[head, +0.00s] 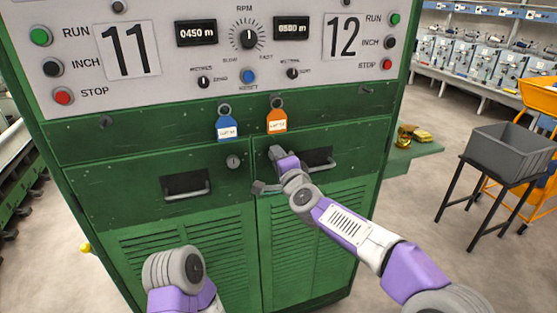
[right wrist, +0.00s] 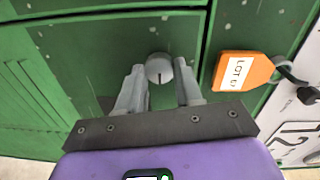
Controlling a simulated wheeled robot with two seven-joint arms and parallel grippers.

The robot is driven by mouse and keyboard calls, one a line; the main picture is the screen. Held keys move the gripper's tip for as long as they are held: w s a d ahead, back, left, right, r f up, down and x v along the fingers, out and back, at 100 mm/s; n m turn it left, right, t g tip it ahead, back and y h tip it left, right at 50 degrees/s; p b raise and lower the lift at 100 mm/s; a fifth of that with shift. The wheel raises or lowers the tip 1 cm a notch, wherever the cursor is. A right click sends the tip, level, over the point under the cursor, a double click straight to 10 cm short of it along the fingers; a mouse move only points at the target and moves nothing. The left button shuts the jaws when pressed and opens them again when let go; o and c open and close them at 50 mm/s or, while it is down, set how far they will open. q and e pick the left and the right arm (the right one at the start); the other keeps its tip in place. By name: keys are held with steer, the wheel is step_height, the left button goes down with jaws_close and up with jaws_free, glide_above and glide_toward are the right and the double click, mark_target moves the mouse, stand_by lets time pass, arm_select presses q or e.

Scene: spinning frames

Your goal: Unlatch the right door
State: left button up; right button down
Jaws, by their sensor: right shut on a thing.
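The right door (head: 305,240) of the green cabinet is closed, with a louvred lower part and a recessed bar handle (head: 318,166). Its round grey latch knob (right wrist: 159,68) shows in the right wrist view, with a short dark slot mark pointing roughly down in the picture. My right gripper (head: 266,170) is at the upper left corner of this door; in the right wrist view its two fingers (right wrist: 159,85) stand on either side of the knob, shut on it. In the head view the gripper hides the knob. My left gripper is out of view; only part of my left arm shows at the bottom.
The left door has its own round latch (head: 233,161) and handle (head: 187,185). A blue tag (head: 227,127) and an orange tag (head: 277,121) hang just above the doors. A grey bin (head: 510,150) on a black stand is at right, with open floor between.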

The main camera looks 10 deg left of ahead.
steer(key=c, duration=0.7)
jaws_free()
steer(key=shift+c, duration=0.2)
steer(key=shift+s+d, duration=0.1)
steer(key=b+v, duration=0.1)
steer(key=v, duration=0.6)
steer(key=shift+s, duration=0.2)
